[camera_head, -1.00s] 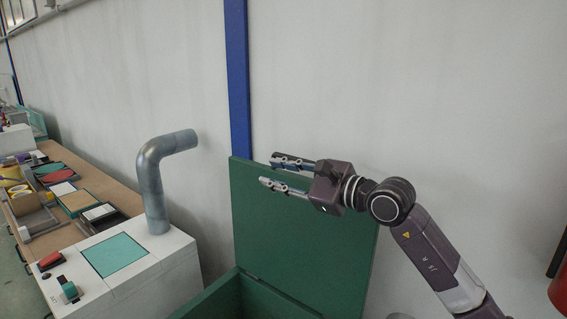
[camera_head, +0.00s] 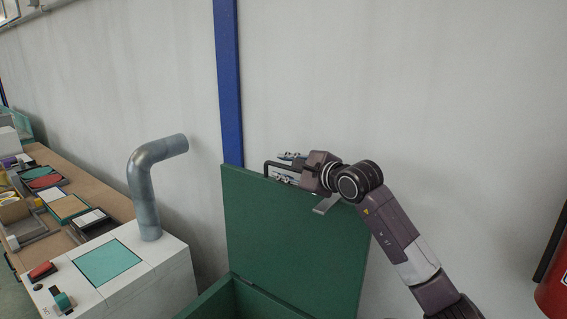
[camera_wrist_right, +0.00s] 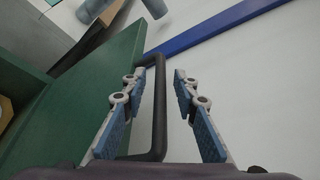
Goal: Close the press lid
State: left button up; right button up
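The green press lid (camera_head: 295,235) stands open and upright above the green press box (camera_head: 215,300). A black bar handle (camera_head: 267,167) shows at the lid's top edge, and it also shows in the right wrist view (camera_wrist_right: 160,112). My right gripper (camera_head: 285,167) is at the lid's top edge. In the right wrist view my right gripper (camera_wrist_right: 152,78) is open, with the handle between its two blue-padded fingers, nearer the left one. No grip on the handle shows. The lid's green panel (camera_wrist_right: 95,105) lies left of the fingers. My left gripper is not in view.
A white machine (camera_head: 165,285) with a teal top panel and a bent grey pipe (camera_head: 145,190) stands left of the press. A workbench (camera_head: 110,195) with several items lies farther left. A pale wall is close behind the lid. A red object (camera_head: 553,290) is at the right edge.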

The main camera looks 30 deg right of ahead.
grip_shut()
jog(key=shift+w+f, duration=0.1)
jog(key=shift+f, duration=0.05)
dwell(0.4)
